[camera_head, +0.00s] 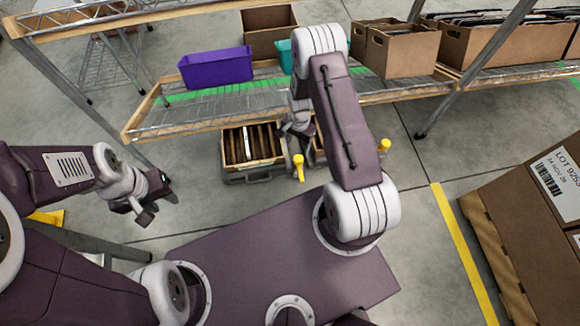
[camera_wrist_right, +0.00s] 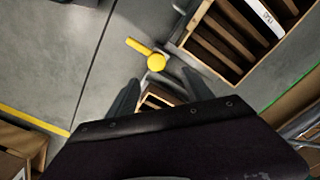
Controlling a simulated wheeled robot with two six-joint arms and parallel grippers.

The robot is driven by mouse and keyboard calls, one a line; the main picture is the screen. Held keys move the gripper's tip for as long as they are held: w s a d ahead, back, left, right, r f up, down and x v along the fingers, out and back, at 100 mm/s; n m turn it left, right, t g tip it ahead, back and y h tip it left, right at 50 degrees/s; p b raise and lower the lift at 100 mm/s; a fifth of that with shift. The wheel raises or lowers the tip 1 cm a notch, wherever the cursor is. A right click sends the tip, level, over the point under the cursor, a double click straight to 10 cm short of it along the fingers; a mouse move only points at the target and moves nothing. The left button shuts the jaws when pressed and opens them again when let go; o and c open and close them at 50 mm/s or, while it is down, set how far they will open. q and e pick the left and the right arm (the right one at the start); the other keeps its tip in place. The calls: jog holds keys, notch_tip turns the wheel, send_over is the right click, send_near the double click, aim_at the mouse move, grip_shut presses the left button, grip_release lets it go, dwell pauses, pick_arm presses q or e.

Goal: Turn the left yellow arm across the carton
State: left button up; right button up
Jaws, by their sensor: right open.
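The left yellow arm (camera_head: 299,168) is a short bar with a round knob, at the front right corner of the left slatted wooden carton (camera_head: 238,163). In the right wrist view the yellow arm (camera_wrist_right: 147,53) points up and left, away from the carton (camera_wrist_right: 193,40). My right gripper (camera_head: 296,128) is open and empty above the cartons. In its wrist view the two fingers (camera_wrist_right: 158,92) reach toward the yellow knob, which lies beyond the tips. My left gripper (camera_head: 141,207) hangs at the left, away from the cartons; its jaw opening is unclear.
A second carton (camera_wrist_right: 160,99) shows between my right fingers; my right arm mostly hides it in the head view. Another yellow arm (camera_head: 384,146) stands at its right. A wire shelf with a purple bin (camera_head: 217,68) and brown boxes (camera_head: 402,50) is behind. A labelled box (camera_head: 540,190) stands right.

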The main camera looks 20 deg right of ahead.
aim_at(298, 158)
jog(key=shift+s+d+f, duration=0.1)
jog(key=shift+s+f, duration=0.05)
jog(key=shift+f, duration=0.45)
jog(key=shift+s+d+f, duration=0.1)
jog(key=shift+s+f, duration=0.05)
jog(key=shift+f, duration=0.4)
pick_arm(q)
jog(key=shift+f, duration=0.85)
pick_arm(e)
jog(key=shift+r, duration=0.15)
notch_tip(298, 158, down, 9)
jog(key=b, duration=0.7)
pick_arm(q)
notch_tip(298, 158, down, 6)
jog(key=shift+f, duration=0.25)
pick_arm(e)
grip_shut()
